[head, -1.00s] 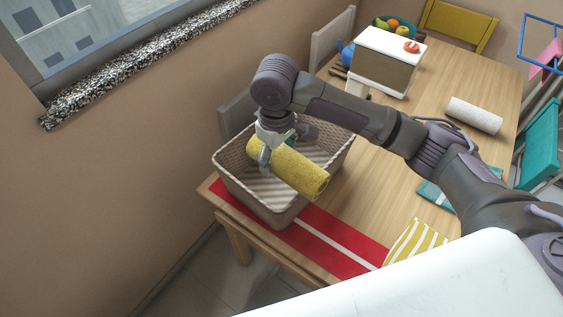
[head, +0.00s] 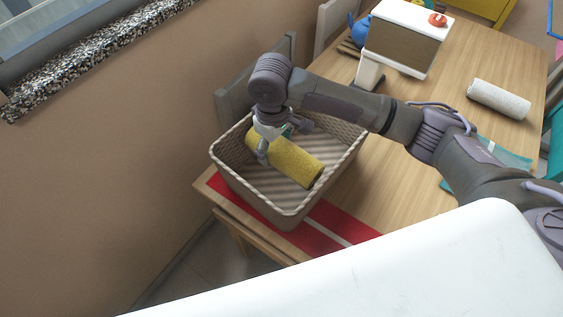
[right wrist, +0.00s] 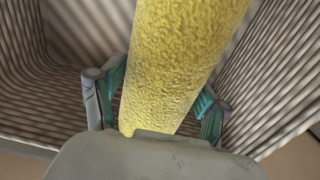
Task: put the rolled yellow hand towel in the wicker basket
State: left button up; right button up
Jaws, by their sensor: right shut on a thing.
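The rolled yellow hand towel (head: 291,161) is inside the opening of the wicker basket (head: 236,190), which stands at the table's near left corner. My right gripper (head: 264,148) is shut on the towel near its left end and points down into the basket. In the right wrist view the towel (right wrist: 180,60) runs between the two fingers (right wrist: 158,110), with ribbed basket walls (right wrist: 285,70) on both sides. I cannot tell whether the towel touches the basket's floor. My left gripper is not in view.
A red runner with a white stripe (head: 310,238) lies under the basket. A white roll (head: 498,100) and a teal cloth (head: 505,153) lie to the right. A white-topped box (head: 405,45) stands at the back. Chairs (head: 258,80) and the wall are close on the left.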

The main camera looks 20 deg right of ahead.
aim_at(276, 170)
notch_tip(276, 170, down, 6)
jog(key=shift+f, duration=0.25)
jog(key=o, duration=1.3)
jog(key=shift+f, duration=0.1)
notch_tip(276, 170, up, 12)
jog(key=shift+s+a+r, duration=0.1)
jog(key=shift+s, duration=0.05)
